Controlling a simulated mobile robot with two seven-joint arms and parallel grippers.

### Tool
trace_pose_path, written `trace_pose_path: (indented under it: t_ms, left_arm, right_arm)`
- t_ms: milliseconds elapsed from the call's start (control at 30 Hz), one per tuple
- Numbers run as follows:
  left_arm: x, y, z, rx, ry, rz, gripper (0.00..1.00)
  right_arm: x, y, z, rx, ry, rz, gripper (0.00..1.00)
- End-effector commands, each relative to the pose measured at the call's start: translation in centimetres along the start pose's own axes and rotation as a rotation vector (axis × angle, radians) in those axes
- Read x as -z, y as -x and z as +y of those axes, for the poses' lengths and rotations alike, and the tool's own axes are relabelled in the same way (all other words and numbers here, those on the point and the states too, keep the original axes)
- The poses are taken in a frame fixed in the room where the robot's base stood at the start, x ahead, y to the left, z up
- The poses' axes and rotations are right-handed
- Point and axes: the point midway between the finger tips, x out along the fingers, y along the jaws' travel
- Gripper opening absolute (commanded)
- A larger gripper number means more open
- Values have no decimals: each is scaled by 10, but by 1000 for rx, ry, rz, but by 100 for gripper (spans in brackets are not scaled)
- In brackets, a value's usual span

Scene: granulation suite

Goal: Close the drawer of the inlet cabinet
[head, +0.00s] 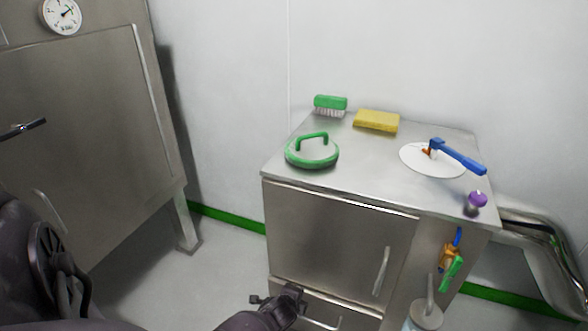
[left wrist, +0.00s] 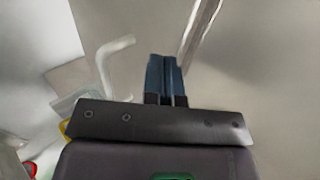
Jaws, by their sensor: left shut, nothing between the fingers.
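The inlet cabinet (head: 340,235) is a steel unit with a door and an upright bar handle (head: 381,271). Below the door is the drawer (head: 350,314), cut off by the bottom edge of the head view. Part of its handle (head: 322,324) shows. How far the drawer stands out cannot be told. My left gripper (head: 292,292) is in front of the cabinet's lower left part, by the drawer. Its blue-grey fingers (left wrist: 166,80) are together and empty in the left wrist view, before a steel surface. Contact cannot be told. My right gripper is out of view.
On the cabinet top are a green-rimmed lid (head: 312,151), a green brush (head: 330,104), a yellow sponge (head: 376,121), a white disc (head: 432,159) with a blue-handled tool, and a purple knob (head: 476,200). A bottle (head: 425,315) stands at front right. A large steel cabinet (head: 85,130) stands left.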

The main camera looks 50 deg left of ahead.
Motion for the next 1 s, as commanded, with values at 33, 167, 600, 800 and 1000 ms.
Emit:
trace_pose_path:
  t_ms: [33,167,600,800,1000]
  left_arm:
    - [1,0,0,-1,0,0,0]
    - [2,-1,0,0,0,0,0]
    - [2,-5,-5,1,-1,1,0]
    - [2,-18,-17,1,-2,1,0]
    - [1,-19,-20,5,0,0,0]
  right_arm:
    - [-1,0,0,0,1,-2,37]
    - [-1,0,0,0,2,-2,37]
    - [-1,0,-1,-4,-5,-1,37]
    - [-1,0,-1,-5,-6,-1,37]
    - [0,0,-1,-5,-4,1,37]
